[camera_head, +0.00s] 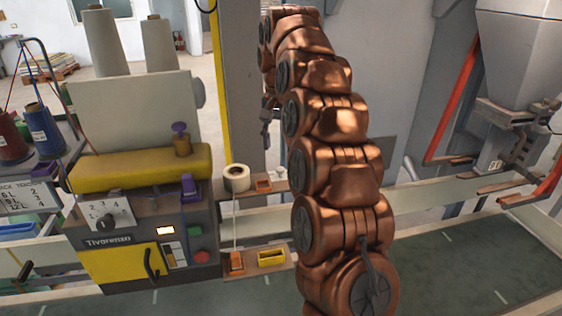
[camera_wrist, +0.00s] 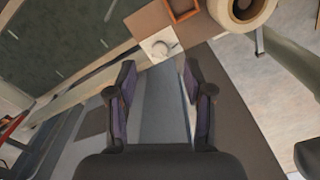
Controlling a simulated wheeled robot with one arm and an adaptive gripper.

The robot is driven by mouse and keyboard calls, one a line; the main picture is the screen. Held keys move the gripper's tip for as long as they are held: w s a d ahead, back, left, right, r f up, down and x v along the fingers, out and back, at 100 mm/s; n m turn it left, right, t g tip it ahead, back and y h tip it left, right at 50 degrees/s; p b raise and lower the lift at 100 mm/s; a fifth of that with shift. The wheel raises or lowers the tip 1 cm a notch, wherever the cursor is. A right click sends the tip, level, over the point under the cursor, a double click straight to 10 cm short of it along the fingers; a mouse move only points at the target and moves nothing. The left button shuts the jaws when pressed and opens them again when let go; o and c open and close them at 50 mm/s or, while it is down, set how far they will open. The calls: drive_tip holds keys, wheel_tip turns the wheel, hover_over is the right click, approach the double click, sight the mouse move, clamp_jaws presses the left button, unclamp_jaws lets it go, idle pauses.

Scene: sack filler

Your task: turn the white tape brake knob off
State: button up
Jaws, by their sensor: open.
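The white tape brake knob (camera_wrist: 162,48) shows in the wrist view on a pale square plate at the end of a brown shelf, just beyond my fingertips. In the head view the white knob (camera_head: 279,173) is small, right of the tape roll and partly hidden by my arm. My gripper (camera_wrist: 157,73) is open, its two dark, purple-padded fingers spread and empty. The knob lies ahead of the gap between them, apart from both. In the head view my gripper (camera_head: 267,122) is mostly behind my copper arm, above the knob. The knob's exact setting is too small to tell.
A tape roll (camera_wrist: 243,8) and an orange tray (camera_wrist: 183,8) sit beside the knob. The sewing machine (camera_head: 140,225) with a yellow panel stands at left. A yellow post (camera_head: 217,70) rises behind. A lower shelf holds a yellow bin (camera_head: 271,257). A green conveyor belt (camera_head: 450,260) runs at right.

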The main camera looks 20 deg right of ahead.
sight(281, 168)
drive_tip(key=shift+w+d+m, duration=0.3)
drive_tip(key=shift+w+d, duration=0.3)
drive_tip(key=shift+w, duration=0.05)
drive_tip(key=shift+f+p, duration=0.8)
drive_tip(key=shift+f, duration=3.1)
clamp_jaws()
